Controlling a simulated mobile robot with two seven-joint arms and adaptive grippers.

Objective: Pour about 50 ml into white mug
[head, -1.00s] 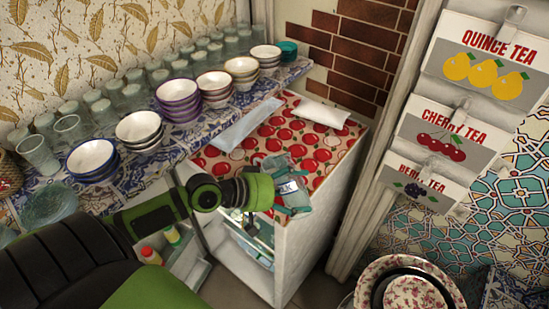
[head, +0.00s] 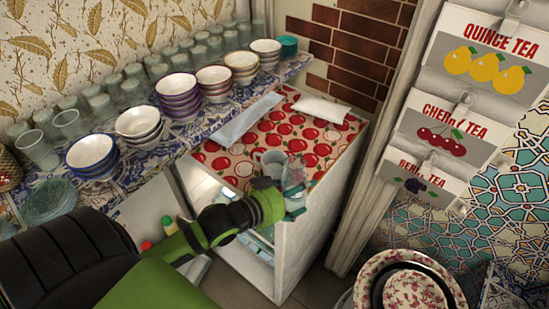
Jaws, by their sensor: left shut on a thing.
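My left gripper (head: 292,200) comes in from the left and is at the front edge of the cabinet with the red apple-patterned top. It is shut on a clear, bottle-like container (head: 293,174), whose lower part the fingers partly hide. A greyish cup-shaped thing (head: 272,161) shows just left of the container; I cannot tell whether it is part of it or stands apart. I cannot make out a white mug in this view. My right gripper is out of view.
The cabinet top (head: 318,150) holds a white packet (head: 321,111) and a pale flat cloth (head: 245,120). A tiled shelf on the left carries stacked bowls (head: 92,153) and several glasses (head: 67,124). Tea boxes (head: 485,62) hang on the right, above a floral plate (head: 368,280).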

